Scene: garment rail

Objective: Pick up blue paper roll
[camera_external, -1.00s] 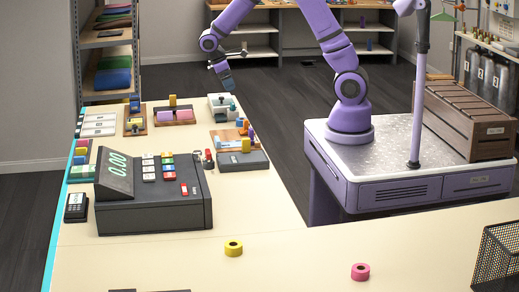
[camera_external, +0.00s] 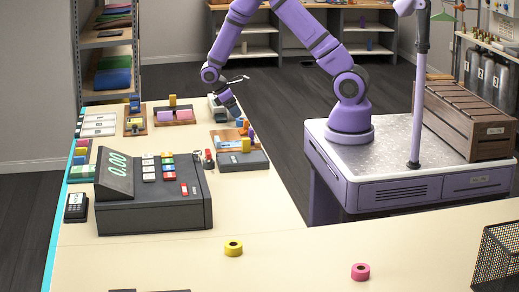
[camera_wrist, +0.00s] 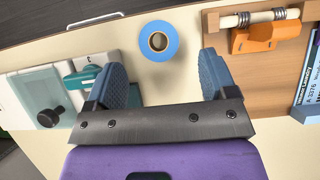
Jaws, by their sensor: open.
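The blue paper roll (camera_wrist: 159,41) shows in the wrist view as a blue ring with a tan core, on the cream tabletop, just beyond my gripper's fingertips and roughly centred between them. In the external view a small blue shape (camera_external: 239,122) close under my gripper (camera_external: 236,112) appears to be this roll, mostly hidden. My gripper also shows in the wrist view (camera_wrist: 162,76); its two blue fingers are spread wide with nothing between them.
A white and teal device (camera_wrist: 97,75) stands left of the roll. A wooden tray (camera_wrist: 267,62) with an orange holder (camera_wrist: 268,36) is to the right. The cash register (camera_external: 152,195), yellow roll (camera_external: 233,248) and pink roll (camera_external: 360,271) are farther off.

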